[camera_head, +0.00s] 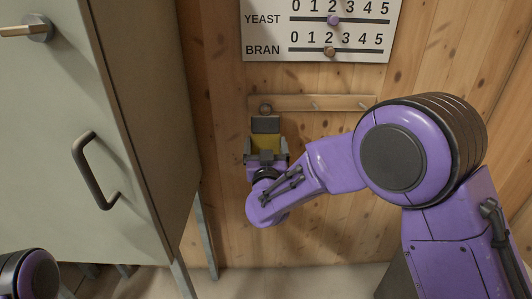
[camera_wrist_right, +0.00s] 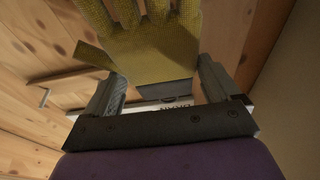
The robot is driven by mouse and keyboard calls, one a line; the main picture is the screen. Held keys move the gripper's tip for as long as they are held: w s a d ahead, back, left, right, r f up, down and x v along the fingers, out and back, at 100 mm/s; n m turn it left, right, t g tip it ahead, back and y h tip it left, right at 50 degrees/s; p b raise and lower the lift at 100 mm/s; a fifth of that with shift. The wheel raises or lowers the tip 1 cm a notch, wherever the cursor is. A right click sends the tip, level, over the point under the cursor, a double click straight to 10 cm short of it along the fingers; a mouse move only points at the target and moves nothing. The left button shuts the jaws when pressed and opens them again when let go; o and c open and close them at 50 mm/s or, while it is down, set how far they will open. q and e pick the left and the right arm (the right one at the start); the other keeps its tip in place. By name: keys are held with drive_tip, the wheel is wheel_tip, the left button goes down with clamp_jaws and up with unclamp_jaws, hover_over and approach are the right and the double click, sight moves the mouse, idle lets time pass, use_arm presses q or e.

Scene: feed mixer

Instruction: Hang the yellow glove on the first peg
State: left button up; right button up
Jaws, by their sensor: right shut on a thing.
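The yellow glove (camera_head: 266,143) is in my right gripper (camera_head: 266,158), close to the wooden wall just below the left end of the peg rail (camera_head: 340,103). In the right wrist view the glove (camera_wrist_right: 155,50) shows its yellow fingers at the top and a grey part between the jaws of my right gripper (camera_wrist_right: 160,88). The first peg (camera_head: 265,109) is the leftmost, right above the glove; a dark grey piece shows between them. I cannot tell whether the glove touches the peg. My left gripper is out of view.
Two more pegs (camera_head: 315,106) stand along the rail to the right. A sign (camera_head: 310,40) with YEAST and BRAN sliders hangs above. A grey-green cabinet (camera_head: 150,130) with handles stands close on the left. The wall right of the glove is partly behind my arm.

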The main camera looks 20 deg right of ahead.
drive_tip(key=shift+w+d+f+b, duration=0.1)
drive_tip(key=shift+w+d+b, duration=0.15)
drive_tip(key=shift+w, duration=0.5)
drive_tip(key=shift+w+d+f+b, duration=0.1)
drive_tip(key=shift+w+d+b, duration=0.1)
drive_tip(key=shift+w, duration=0.55)
drive_tip(key=shift+w+d+f, duration=0.15)
drive_tip(key=shift+w+f, duration=0.15)
drive_tip(key=shift+w, duration=0.25)
